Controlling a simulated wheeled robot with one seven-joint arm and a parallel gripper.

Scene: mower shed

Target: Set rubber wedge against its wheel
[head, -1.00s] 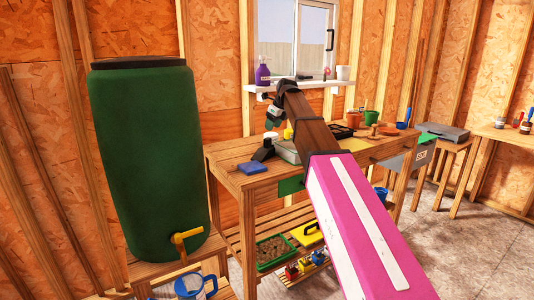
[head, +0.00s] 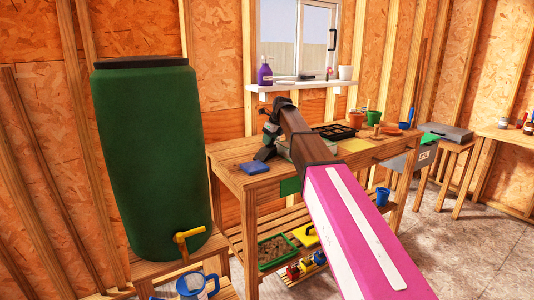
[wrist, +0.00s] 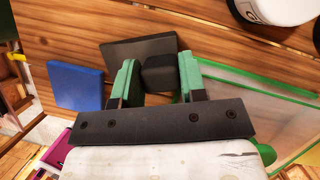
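The dark rubber wedge (wrist: 125,50) lies on the wooden workbench (head: 232,178) and has a raised black block (wrist: 158,74). My gripper (wrist: 159,62) points down over it, with its two green fingers spread on either side of that block. Thin gaps or contact at the fingers cannot be told. In the head view, my gripper (head: 268,140) is at the bench's left part, and the wedge (head: 264,154) shows just below it, partly covered. I cannot make out a wheel for certain in either view.
A blue flat block (wrist: 75,86) lies left of the wedge. A clear bin with a green rim (wrist: 235,92) stands close on the right. A white round thing (wrist: 275,8) is at the top right. A green barrel (head: 150,160) stands left of the bench.

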